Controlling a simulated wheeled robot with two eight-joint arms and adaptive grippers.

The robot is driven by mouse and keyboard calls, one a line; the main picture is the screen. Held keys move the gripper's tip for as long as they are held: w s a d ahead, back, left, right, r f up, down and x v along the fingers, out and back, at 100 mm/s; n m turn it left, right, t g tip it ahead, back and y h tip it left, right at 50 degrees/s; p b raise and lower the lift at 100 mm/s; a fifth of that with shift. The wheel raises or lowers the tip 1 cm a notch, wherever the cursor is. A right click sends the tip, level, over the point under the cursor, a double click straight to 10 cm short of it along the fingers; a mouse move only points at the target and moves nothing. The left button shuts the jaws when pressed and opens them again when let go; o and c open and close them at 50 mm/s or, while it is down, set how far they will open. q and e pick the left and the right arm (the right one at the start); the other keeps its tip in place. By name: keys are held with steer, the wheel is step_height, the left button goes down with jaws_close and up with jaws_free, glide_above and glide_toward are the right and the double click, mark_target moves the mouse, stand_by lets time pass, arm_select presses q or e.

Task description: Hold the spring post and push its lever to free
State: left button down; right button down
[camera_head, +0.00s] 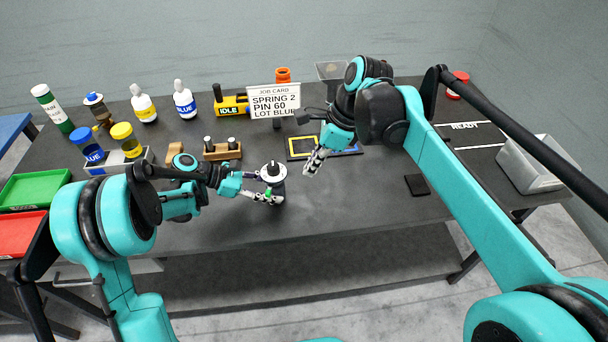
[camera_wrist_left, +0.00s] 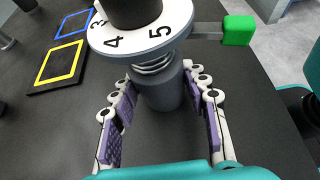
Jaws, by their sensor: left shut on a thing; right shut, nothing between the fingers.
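The spring post (camera_head: 272,172) stands upright on the dark bench, with a white numbered dial on top. In the left wrist view, the post's grey body (camera_wrist_left: 160,95) sits under a coil and the dial (camera_wrist_left: 145,38). Its lever ends in a green block (camera_wrist_left: 238,30), sticking out to the right. My left gripper (camera_head: 264,188) is shut on the post, with fingers on either side of its body in the left wrist view (camera_wrist_left: 160,88). My right gripper (camera_head: 314,160) is shut and empty, above the bench to the right of the post, apart from it.
A job card (camera_head: 274,101) reads SPRING 2, PIN 60, LOT BLUE. A yellow device (camera_head: 231,105) shows IDLE. A wooden block with pegs (camera_head: 222,154) stands left of the post. Framed mats (camera_head: 303,146) lie behind my right gripper. A black slab (camera_head: 417,185) lies to the right.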

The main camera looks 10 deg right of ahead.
steer(key=shift+d+r, duration=0.1)
steer(key=shift+r, duration=0.2)
arm_select(q)
steer(key=c, duration=0.7)
jaws_free()
steer(key=shift+a, duration=0.1)
